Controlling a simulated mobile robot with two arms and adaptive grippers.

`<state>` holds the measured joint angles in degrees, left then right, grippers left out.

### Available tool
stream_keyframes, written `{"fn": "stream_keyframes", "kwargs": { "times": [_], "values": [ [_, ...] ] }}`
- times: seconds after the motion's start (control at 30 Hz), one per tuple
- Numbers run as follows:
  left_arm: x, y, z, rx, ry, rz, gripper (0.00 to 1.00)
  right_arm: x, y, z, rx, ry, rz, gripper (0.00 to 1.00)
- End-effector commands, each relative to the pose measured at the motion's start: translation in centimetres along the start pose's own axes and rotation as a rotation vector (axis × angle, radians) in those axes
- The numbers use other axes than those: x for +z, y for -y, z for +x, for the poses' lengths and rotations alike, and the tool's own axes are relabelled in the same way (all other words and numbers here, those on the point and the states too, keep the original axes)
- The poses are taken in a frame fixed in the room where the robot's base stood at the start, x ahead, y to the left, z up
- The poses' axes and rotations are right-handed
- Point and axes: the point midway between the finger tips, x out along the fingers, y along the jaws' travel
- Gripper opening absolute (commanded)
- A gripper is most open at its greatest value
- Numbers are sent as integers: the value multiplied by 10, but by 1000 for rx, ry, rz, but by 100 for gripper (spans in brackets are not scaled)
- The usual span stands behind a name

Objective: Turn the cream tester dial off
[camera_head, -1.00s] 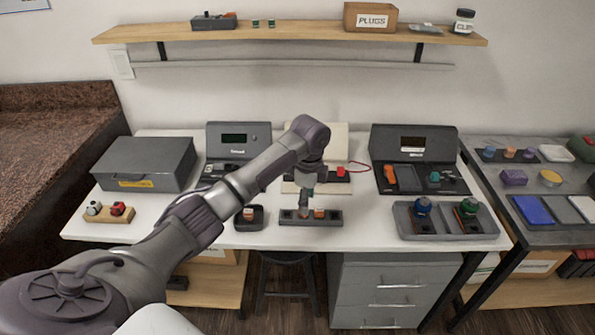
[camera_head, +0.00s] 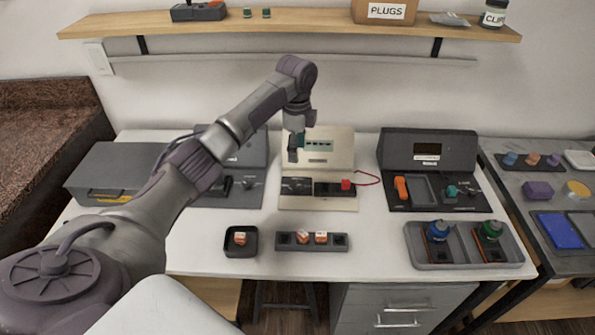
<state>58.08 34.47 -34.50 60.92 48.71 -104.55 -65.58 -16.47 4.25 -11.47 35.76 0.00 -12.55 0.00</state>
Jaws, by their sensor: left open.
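The cream tester (camera_head: 343,150) stands at the back middle of the white table, with an upright cream panel and a small display (camera_head: 319,146). Its lower part carries dark blocks, and a red block (camera_head: 346,185) with a red wire sits on the right one. I cannot make out the dial clearly; part of the panel's left side is hidden by my gripper. My left gripper (camera_head: 296,156) is open and empty, pointing down in front of the panel's left side, above the dark block. My right gripper is not in view.
A dark strip (camera_head: 340,242) with two orange-white pieces and a small black tray (camera_head: 228,249) lie in front. A dark tester (camera_head: 450,150) stands right, another behind my arm at left. A grey tray (camera_head: 462,256) holds two bottle-like parts. A shelf (camera_head: 300,28) hangs above.

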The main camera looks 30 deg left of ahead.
Motion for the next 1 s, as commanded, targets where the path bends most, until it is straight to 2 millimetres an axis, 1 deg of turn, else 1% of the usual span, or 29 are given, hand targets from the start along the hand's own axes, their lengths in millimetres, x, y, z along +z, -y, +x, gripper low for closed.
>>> {"fn": "stream_keyframes", "kwargs": {
  "times": [0.17,0.27,0.4,0.47,0.6,0.73,0.83,1.0],
  "values": [
    [0,-1,13,3,1,0,55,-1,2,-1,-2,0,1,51],
    [0,-1,29,5,1,0,55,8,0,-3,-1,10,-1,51],
    [-1,-2,59,5,0,1,55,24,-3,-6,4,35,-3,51],
    [0,-1,72,6,1,-1,55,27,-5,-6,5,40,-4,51],
    [-1,-1,100,4,0,0,55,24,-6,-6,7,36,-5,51],
    [0,-1,121,3,1,-1,55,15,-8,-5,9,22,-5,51],
    [-1,-1,131,3,0,0,55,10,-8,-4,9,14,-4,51],
    [0,0,138,0,0,1,55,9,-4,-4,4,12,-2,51]
  ]
}}
